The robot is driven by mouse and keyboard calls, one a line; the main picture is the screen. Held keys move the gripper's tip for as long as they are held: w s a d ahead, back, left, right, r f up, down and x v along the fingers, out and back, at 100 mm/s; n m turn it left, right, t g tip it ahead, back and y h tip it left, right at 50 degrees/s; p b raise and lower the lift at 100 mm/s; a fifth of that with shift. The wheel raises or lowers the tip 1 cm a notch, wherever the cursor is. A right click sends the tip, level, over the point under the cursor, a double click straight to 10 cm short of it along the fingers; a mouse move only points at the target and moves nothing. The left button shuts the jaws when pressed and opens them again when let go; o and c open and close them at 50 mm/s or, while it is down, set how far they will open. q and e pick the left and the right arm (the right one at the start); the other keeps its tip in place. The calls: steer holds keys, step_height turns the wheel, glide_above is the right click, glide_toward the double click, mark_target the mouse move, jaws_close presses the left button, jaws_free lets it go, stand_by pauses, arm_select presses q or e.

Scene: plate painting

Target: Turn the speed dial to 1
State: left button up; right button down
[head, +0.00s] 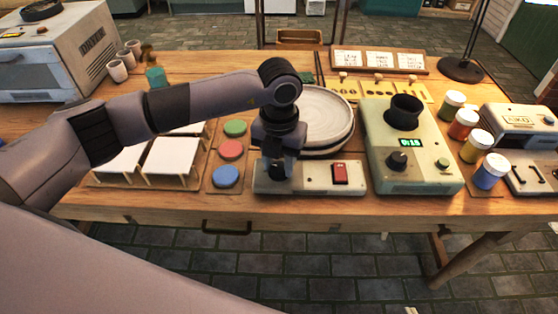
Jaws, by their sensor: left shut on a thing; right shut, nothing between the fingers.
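The pale control box (318,180) of the plate wheel sits at the table's front edge, with a red rocker switch (340,173) on its right part. My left gripper (279,172) points down onto the left part of this box and is shut on the speed dial there. The gripper covers the dial, so its pointer and numbers cannot be read. A white plate (325,115) lies on the round wheel behind the box, partly hidden by my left arm. My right gripper is not in view.
Right of the box stands a green device (377,140) with a black knob, cup and lit display. Paint jars (465,123) stand further right. Left are blue, red and green discs (231,150) and white tiles (168,157). An oven (60,55) stands back left.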

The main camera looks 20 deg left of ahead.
mark_target(279, 166)
arm_select(q)
steer(key=shift+n, duration=0.6)
steer(key=shift+r, duration=0.1)
steer(key=o, duration=1)
steer(key=shift+o, duration=0.2)
step_height(279, 166, up, 7)
steer(key=shift+r, duration=0.1)
